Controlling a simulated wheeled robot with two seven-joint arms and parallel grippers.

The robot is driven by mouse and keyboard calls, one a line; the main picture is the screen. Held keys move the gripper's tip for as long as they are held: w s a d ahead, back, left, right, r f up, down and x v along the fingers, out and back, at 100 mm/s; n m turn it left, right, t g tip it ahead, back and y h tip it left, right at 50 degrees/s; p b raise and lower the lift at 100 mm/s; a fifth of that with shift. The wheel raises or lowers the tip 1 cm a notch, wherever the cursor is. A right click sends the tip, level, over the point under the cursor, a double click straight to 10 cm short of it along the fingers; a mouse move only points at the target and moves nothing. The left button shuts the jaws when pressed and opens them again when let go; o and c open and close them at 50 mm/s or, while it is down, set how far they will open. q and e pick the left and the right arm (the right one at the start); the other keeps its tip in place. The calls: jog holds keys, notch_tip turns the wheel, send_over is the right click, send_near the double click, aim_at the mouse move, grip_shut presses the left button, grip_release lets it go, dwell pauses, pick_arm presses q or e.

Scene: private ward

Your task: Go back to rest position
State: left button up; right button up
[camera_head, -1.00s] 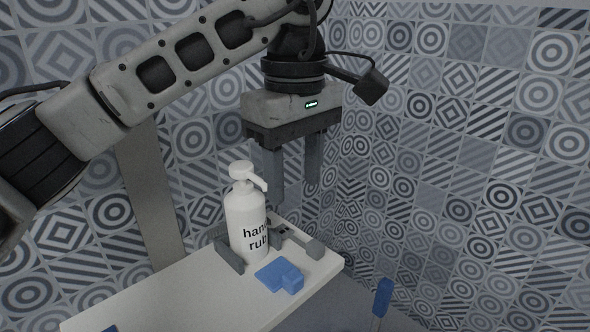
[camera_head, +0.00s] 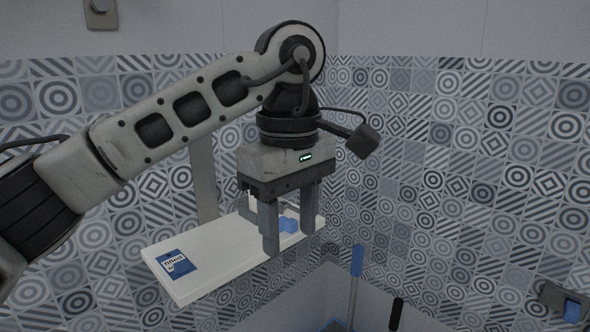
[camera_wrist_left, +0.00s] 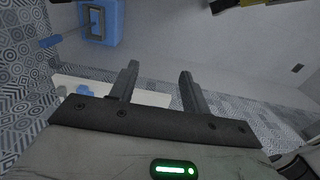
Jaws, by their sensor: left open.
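My left gripper (camera_head: 289,238) hangs with its fingers pointing down in the head view, in front of the white shelf's right part. It is open, with nothing between its fingers; the wrist view also shows the empty gap between them (camera_wrist_left: 158,80). The white hand rub bottle seen earlier cannot be made out clearly now; the gripper covers that part of the shelf. My right gripper is not in view.
A blue-handled tool (camera_head: 357,261) stands at lower right. Patterned tiled walls (camera_head: 450,190) meet in a corner behind.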

pick_arm(q)
jog(key=s+d+f+n+g+h, duration=0.3)
jog(key=s+d+n+g+h, duration=0.3)
jog(key=s+d+g+h, duration=0.6)
jog(key=w+a+n+t+h, duration=0.2)
jog(key=w+n+t+h, duration=0.2)
jog(key=n+t+h, duration=0.4)
jog(key=w+a+n+t+h, duration=0.4)
jog(key=n+t, duration=0.3)
jog(key=n, duration=0.4)
jog(key=w+a+f+n+t+y, duration=0.2)
jog(key=a+f+n+t+y, duration=0.2)
jog(key=f+n+t+y, duration=0.55)
jog(key=w+a+f+n+t+y, duration=0.35)
jog(key=a+n+t, duration=0.2)
jog(key=n, duration=0.85)
jog(key=s+a+f+n+g+y, duration=0.2)
jog(key=s+a+f+n, duration=0.1)
jog(key=f, duration=0.4)
jog(key=s+a+f+n+g+y, duration=0.3)
jog(key=s+f+n, duration=0.2)
jog(key=s+f, duration=0.2)
jog(key=s+a+f+n+g+y, duration=0.2)
jog(key=s+a+f+n, duration=0.2)
jog(key=f, duration=0.5)
jog(key=shift+s+y, duration=0.4)
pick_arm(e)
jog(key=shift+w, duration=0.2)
